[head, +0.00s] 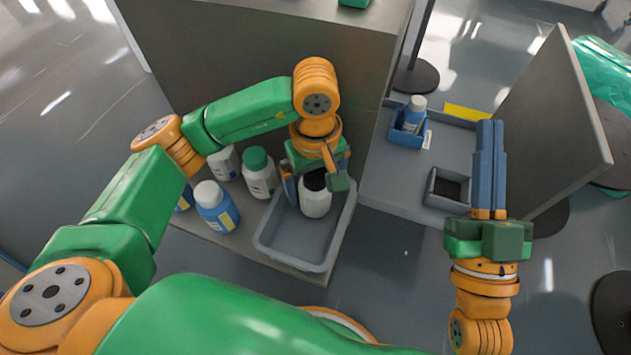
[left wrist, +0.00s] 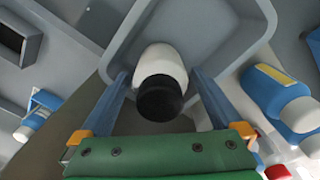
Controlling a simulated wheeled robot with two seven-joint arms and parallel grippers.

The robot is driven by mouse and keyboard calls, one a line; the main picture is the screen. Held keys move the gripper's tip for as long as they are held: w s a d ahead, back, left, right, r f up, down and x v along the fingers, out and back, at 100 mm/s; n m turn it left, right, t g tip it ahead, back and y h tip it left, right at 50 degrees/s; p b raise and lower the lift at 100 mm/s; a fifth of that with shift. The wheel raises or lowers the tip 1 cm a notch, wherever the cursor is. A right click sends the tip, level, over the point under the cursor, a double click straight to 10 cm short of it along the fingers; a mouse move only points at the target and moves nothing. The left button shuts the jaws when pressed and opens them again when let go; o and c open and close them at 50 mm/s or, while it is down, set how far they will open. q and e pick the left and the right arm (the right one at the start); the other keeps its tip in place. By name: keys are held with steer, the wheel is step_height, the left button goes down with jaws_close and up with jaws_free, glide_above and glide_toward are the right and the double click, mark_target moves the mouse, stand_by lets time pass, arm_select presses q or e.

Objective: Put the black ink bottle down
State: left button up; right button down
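The black ink bottle (head: 315,200), white with a black cap, is at the far end of the grey tray (head: 268,245). It also shows in the left wrist view (left wrist: 161,82), in front of the tray's floor. It looks upright; whether its base touches the tray floor cannot be told. My left gripper (left wrist: 161,88) is over the tray, with one blue finger on each side of the bottle and narrow gaps between. In the head view, my left gripper (head: 308,185) partly covers the bottle. My right gripper (head: 490,125) is empty, its long blue fingers together, above the right-hand surface.
A green-capped bottle (head: 260,175), a blue bottle (head: 216,208) and a white bottle (head: 224,162) stand left of the tray. A blue holder (head: 408,130) with a small bottle (head: 413,112) and a dark-floored box (head: 447,188) are on the right-hand surface. A grey panel (head: 555,120) rises beside it.

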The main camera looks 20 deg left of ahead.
mark_target(315, 174)
arm_select(q)
steer(key=shift+r, duration=0.1)
step_height(315, 174, up, 3)
steer(key=shift+f+p, duration=0.15)
steer(key=shift+p, duration=0.6)
step_height(315, 174, up, 3)
steer(key=shift+r+p, duration=0.2)
steer(key=shift+p, duration=0.55)
arm_select(e)
step_height(315, 174, down, 17)
steer(key=w+d+m+g+h, duration=0.15)
steer(key=g+h, duration=0.25)
steer(key=g, duration=0.6)
arm_select(q)
step_height(315, 174, up, 3)
steer(key=shift+f+p, duration=0.15)
steer(key=shift+p, duration=0.45)
step_height(315, 174, up, 3)
steer(key=shift+r+p, duration=0.15)
steer(key=shift+p, duration=0.6)
arm_select(e)
steer(key=s+d+f+g+h, duration=0.1)
steer(key=s+d+f+g, duration=0.1)
steer(key=s+f+g, duration=0.3)
steer(key=s+d+f+g+h, duration=0.1)
steer(key=s+d+f+g, duration=0.1)
steer(key=s+f+g, duration=0.3)
steer(key=s+f, duration=0.1)
steer(key=s, duration=0.3)
steer(key=shift+d+f, duration=0.35)
